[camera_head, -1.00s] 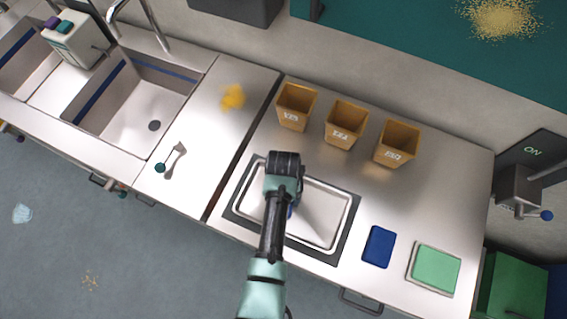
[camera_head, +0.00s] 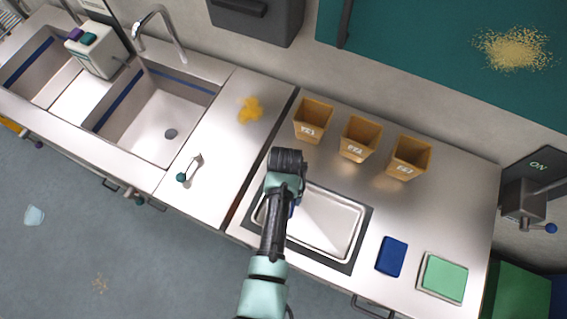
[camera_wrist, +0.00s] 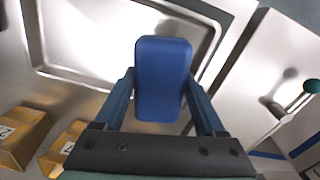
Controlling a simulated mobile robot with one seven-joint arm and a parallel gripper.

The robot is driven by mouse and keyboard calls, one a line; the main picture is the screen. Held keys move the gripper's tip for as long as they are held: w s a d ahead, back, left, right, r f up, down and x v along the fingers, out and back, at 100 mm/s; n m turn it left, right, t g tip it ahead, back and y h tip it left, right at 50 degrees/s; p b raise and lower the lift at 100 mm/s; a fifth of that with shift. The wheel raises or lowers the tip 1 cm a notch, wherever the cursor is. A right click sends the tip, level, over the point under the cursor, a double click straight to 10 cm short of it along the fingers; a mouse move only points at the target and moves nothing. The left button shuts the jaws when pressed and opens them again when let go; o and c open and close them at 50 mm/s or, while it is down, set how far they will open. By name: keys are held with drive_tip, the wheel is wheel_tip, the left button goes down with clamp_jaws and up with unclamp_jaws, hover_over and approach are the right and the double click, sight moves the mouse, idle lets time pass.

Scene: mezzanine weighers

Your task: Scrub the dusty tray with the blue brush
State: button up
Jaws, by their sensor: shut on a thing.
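The steel tray (camera_head: 352,217) lies in a dark frame on the counter in the head view, its left part behind my arm. It also shows in the wrist view (camera_wrist: 70,73); dust on it cannot be made out. My gripper (camera_wrist: 160,82) is shut on the blue brush (camera_wrist: 163,62), whose broad blue back shows between the fingers. In the head view my wrist covers the gripper and almost all of the brush, over the tray's left end. Bristles are hidden, and contact with the tray cannot be told.
Three tan bins (camera_head: 360,139) stand behind the tray. A blue pad (camera_head: 391,257) and a green pad (camera_head: 445,277) in a shallow holder lie to its right. A scoop-like tool (camera_head: 190,168), a yellow spill (camera_head: 250,109) and a sink (camera_head: 160,115) are to the left.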

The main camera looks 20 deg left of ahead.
wheel_tip(320, 180, up, 3)
drive_tip(key=shift+w+a+f+p, duration=0.1)
drive_tip(key=shift+a+f+p, duration=0.05)
drive_tip(key=shift+p, duration=0.7)
drive_tip(key=shift+r, duration=0.25)
